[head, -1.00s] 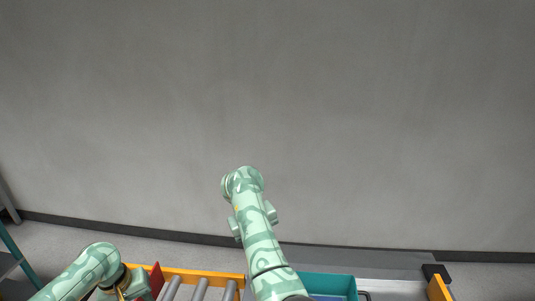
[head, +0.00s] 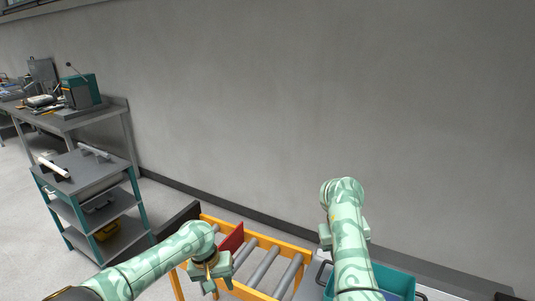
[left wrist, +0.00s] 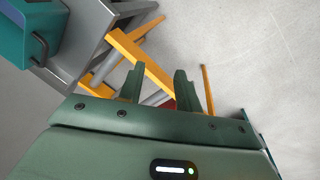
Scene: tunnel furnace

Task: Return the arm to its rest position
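My left arm comes in from the left in the head view, bent downward at the wrist. Its gripper (head: 217,284) hangs by the near left end of the roller conveyor (head: 262,264). In the left wrist view the two fingers of the left gripper (left wrist: 159,70) stand apart with nothing held between them. The conveyor's yellow frame shows beyond them. My right arm (head: 347,235) rises from the bottom over a teal bin (head: 395,280). Its gripper cannot be made out.
A red plate (head: 231,241) stands across the conveyor near its left end. A grey and teal shelf cart (head: 90,207) stands left, before a workbench (head: 75,117) with equipment. A grey wall (head: 400,110) closes the back. Open floor lies at the left.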

